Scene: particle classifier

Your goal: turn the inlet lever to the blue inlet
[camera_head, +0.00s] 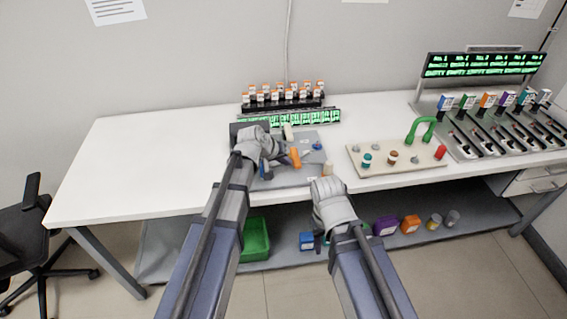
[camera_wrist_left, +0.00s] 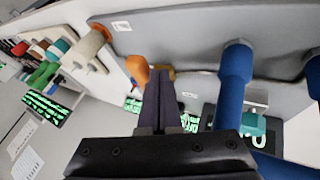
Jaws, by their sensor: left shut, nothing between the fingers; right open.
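The classifier is a grey panel (camera_head: 290,178) on the white table. An orange lever-like part (camera_head: 295,157) stands on it and also shows beside my fingertips in the left wrist view (camera_wrist_left: 138,72). A blue knob (camera_head: 317,146) sits at its far right. A blue post (camera_wrist_left: 235,65) stands right of my fingers in the left wrist view. I cannot tell which blue part is the inlet. My left gripper (camera_wrist_left: 162,75) is shut and empty over the panel, close to the orange part; contact is unclear. My right gripper (camera_head: 321,243) is open and empty, low before the table's front edge.
A rack of orange-capped bottles (camera_head: 283,97) stands behind the panel. Coloured boxes and a green bin (camera_head: 254,240) sit on the shelf below. The table's left part is clear.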

